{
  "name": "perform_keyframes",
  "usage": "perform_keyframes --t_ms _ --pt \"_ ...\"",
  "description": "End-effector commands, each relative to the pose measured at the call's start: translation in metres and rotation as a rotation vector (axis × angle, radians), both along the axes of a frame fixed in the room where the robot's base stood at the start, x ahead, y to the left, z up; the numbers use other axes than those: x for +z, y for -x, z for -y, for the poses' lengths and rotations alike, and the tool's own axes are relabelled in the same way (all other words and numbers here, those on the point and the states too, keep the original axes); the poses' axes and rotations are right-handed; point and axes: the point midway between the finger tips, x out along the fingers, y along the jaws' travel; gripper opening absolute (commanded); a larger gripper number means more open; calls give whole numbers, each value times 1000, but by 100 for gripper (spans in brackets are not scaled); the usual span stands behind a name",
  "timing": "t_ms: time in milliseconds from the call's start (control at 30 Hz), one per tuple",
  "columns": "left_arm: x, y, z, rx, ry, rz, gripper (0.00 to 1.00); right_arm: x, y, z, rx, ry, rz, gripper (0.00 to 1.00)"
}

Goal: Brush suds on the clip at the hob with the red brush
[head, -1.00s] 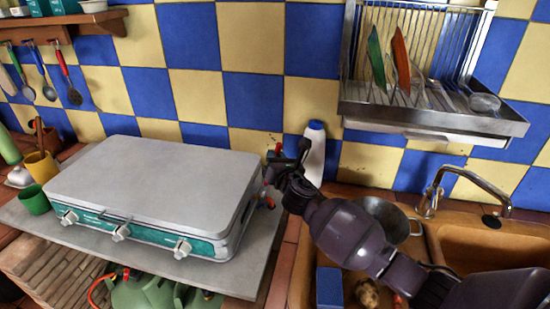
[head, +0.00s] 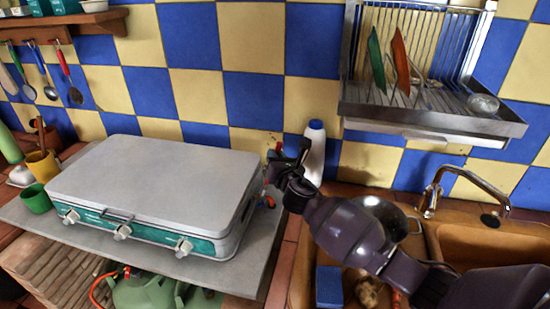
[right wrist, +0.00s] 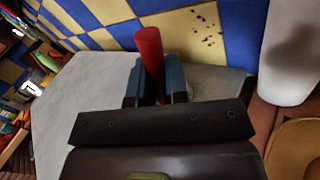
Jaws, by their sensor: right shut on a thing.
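My right gripper (head: 277,168) is at the right end of the hob (head: 155,180), a closed grey-lidded stove with a teal front. It is shut on the red brush, whose handle (right wrist: 150,48) stands up between the fingers in the right wrist view. The brush's lower end and bristles are hidden behind my gripper. A small red fitting (head: 271,202) shows low beside the hob's right side, below my gripper; I cannot tell if it is the clip. No suds can be made out. My left gripper is not in view.
A white bottle with a blue cap (head: 314,150) stands just right of my right gripper, near the tiled wall. The sink (head: 435,262) with a metal pan (head: 385,215) is at the right. A dish rack (head: 430,105) hangs above. Green and yellow cups stand left of the hob.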

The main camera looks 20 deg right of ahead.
Motion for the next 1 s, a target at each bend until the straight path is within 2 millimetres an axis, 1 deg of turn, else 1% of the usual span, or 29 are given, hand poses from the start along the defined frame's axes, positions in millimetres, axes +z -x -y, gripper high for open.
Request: perform_keyframes --t_ms 167,533,1000 --pt "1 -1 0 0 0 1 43 -1 -1 1 -1 1 -3 0" --pt "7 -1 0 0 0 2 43 0 5 -3 0 1 -2 0" --pt "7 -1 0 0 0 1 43 0 -1 1 0 1 -2 0"
